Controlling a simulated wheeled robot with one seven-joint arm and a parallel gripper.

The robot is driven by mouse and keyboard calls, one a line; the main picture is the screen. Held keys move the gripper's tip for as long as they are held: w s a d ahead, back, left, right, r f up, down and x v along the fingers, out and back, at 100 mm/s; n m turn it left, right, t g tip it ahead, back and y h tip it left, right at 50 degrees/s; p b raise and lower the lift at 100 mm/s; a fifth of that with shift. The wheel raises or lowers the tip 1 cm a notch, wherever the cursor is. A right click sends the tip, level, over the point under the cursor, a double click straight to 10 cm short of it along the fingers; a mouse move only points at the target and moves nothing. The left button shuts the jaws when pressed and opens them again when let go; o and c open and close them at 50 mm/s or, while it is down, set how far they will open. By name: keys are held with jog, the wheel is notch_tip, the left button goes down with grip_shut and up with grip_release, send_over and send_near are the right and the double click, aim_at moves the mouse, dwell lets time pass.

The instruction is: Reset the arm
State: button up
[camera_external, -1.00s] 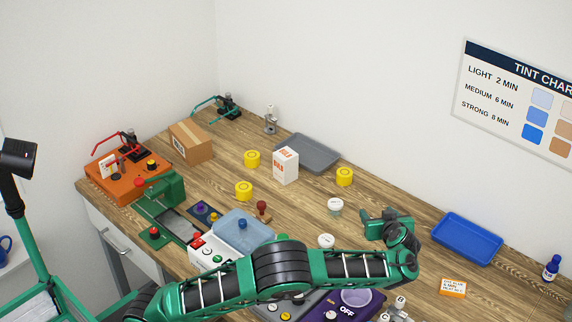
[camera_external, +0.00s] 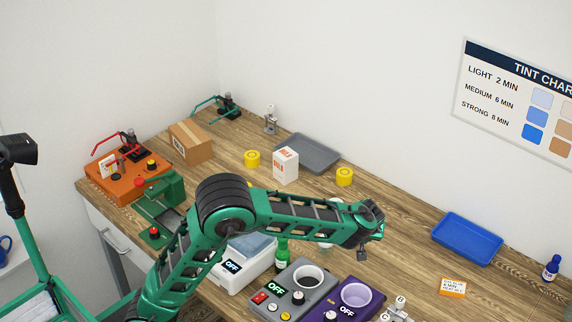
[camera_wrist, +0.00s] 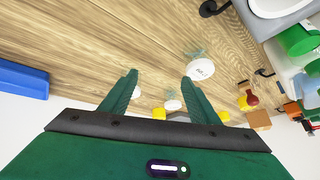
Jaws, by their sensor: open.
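My gripper (camera_wrist: 158,77) is open, with its two green fingers apart and nothing between them in the wrist view. In the external view my green arm (camera_external: 300,212) is bent, with its elbow raised above the bench and its wrist end (camera_external: 365,225) over the bench's right half. The fingers are hard to make out there. In the wrist view a white-lidded jar (camera_wrist: 201,71) stands just beyond the right finger. The arm hides part of the bench's middle in the external view.
The wooden bench (camera_external: 410,270) bears a blue tray (camera_external: 467,238), a grey tray (camera_external: 308,152), a white carton (camera_external: 285,166) and a cardboard box (camera_external: 190,142). A grey warmer (camera_external: 270,307), a purple warmer (camera_external: 372,302) and a green bottle (camera_external: 282,252) stand near the front, close below the arm.

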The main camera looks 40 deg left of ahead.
jog(key=s+m+h, duration=0.1)
jog(key=s, duration=0.3)
jog(key=s+r+m+g+h, duration=0.1)
jog(key=s, duration=0.3)
jog(key=s+r+m+g+h, duration=0.1)
jog(key=s+m, duration=0.1)
jog(key=s, duration=0.3)
jog(key=shift+s+a+h, duration=0.1)
jog(key=shift+a+h, duration=0.15)
jog(key=shift+h, duration=0.15)
jog(key=s+a+m, duration=0.1)
jog(key=s+m, duration=0.1)
jog(key=s, duration=0.4)
jog(key=s+a+m+g+h, duration=0.1)
jog(key=s+a+m, duration=0.1)
jog(key=s, duration=0.4)
jog(key=s+a+m+g, duration=0.1)
jog(key=s+a, duration=0.1)
jog(key=s, duration=0.4)
jog(key=shift+s+a+r+m, duration=0.2)
jog(key=shift+s+m, duration=0.1)
jog(key=shift+m, duration=0.1)
jog(key=s+a+f+m, duration=0.2)
jog(key=s, duration=0.7)
jog(key=shift+s+a+f+m+g, duration=0.25)
jog(key=shift+a+m+g, duration=0.1)
jog(key=shift+m+g, duration=0.05)
jog(key=shift+w+f, duration=0.25)
jog(key=shift+w, duration=0.4)
jog(key=shift+o, duration=0.4)
